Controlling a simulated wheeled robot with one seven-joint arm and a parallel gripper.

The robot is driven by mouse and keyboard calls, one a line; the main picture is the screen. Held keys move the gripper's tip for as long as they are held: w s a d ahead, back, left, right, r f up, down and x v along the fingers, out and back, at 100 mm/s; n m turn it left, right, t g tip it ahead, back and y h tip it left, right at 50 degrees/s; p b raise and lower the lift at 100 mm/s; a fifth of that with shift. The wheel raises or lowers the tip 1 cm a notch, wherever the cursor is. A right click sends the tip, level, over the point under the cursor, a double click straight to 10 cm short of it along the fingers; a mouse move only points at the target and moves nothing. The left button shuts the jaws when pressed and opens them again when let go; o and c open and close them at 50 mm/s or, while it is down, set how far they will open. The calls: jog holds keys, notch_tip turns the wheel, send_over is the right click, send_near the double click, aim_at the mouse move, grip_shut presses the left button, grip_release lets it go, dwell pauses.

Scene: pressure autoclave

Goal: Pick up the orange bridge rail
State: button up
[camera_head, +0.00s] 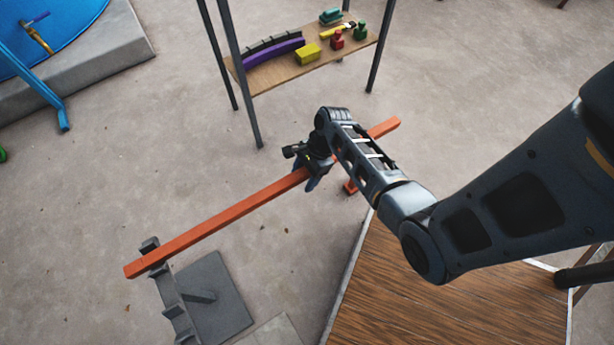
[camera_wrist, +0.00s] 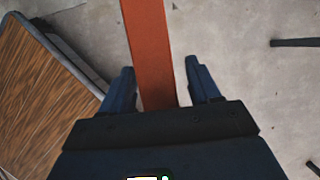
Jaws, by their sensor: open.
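The orange bridge rail (camera_head: 222,219) is a long straight bar that runs slantwise across the head view. Its near left end lies over a grey stand (camera_head: 171,290). My gripper (camera_head: 311,183) is at the rail, right of its middle, and hides a short stretch of it. In the wrist view the rail (camera_wrist: 150,55) passes between the two dark blue fingers of my gripper (camera_wrist: 161,85). The fingers are open, with a gap on each side of the rail, narrower on the left.
A wooden-topped table (camera_head: 440,305) stands at the lower right, close to my arm. A shelf (camera_head: 290,72) with a purple arch, a yellow block and several small items stands behind. A blue round structure (camera_head: 60,35) is at the upper left. Open concrete floor lies between.

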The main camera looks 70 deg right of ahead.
jog(key=shift+c, duration=0.2)
grip_shut()
jog(key=shift+r, duration=0.1)
dwell(1.0)
